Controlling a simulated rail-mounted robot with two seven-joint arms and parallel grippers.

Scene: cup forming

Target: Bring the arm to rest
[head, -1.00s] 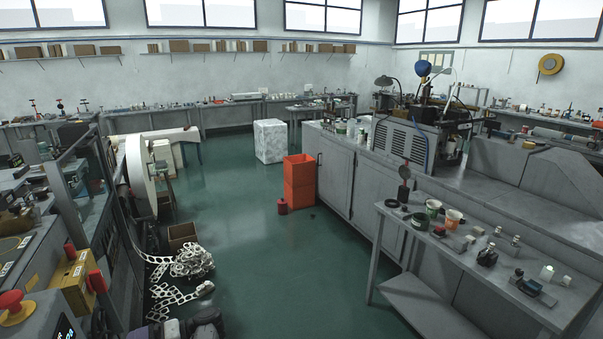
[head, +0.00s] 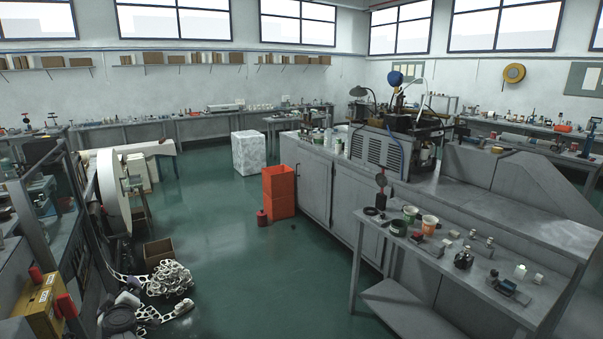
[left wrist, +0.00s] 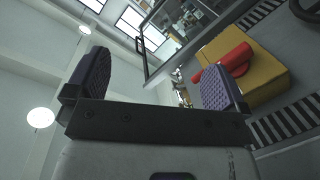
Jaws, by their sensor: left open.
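My left gripper shows in the left wrist view (left wrist: 155,84) with two purple ribbed finger pads wide apart. It is open, with nothing between the pads. In the head view part of my left arm (head: 118,318) shows low at the left, near the pile of white punched strip; its fingertips are hard to make out there. My right gripper is in neither view.
A yellow box (head: 42,303) with red knobs stands at the lower left; a yellow box with a red part also shows in the left wrist view (left wrist: 262,82). Punched strip (head: 168,277) lies on the floor. Orange crates (head: 279,193) stand by the grey cabinets. The middle floor is clear.

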